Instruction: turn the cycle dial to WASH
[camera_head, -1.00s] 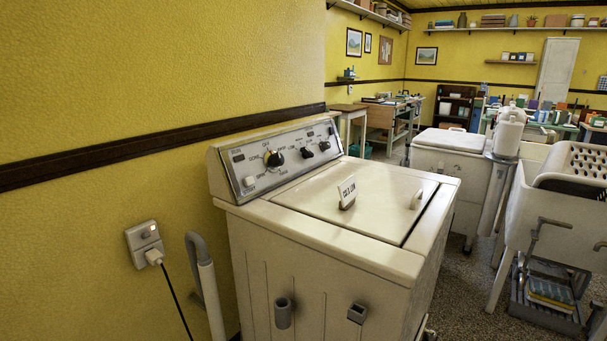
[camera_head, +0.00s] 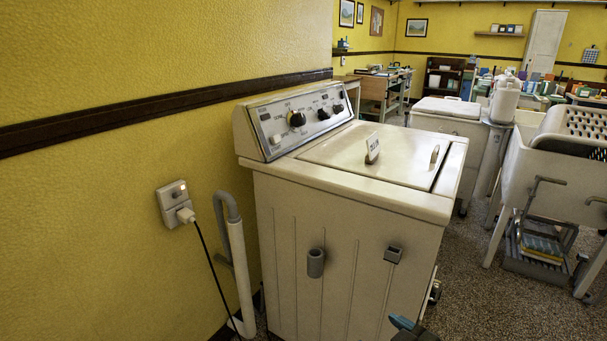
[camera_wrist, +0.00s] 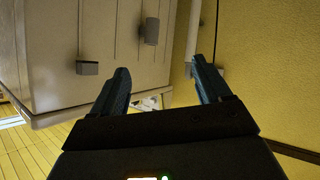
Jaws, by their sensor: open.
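The cycle dial (camera_head: 296,118) is the large black knob on the slanted control panel (camera_head: 284,126) of the white washer (camera_head: 330,240). Its printed labels are too small to read surely, so I cannot tell its setting. Two smaller dark knobs sit to its right on the panel. In the wrist view my gripper (camera_wrist: 161,80) is open and empty, its two fingers apart, with the washer's side (camera_wrist: 60,40) beyond it. Part of my gripper shows at the bottom edge of the head view. It is below the panel and well apart from the dial.
A wall outlet (camera_head: 175,204) with a plug and cord, and a grey-topped hose (camera_head: 235,260), are left of the washer. A white tub (camera_head: 560,170) stands to the right, with open speckled floor (camera_head: 475,300) between.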

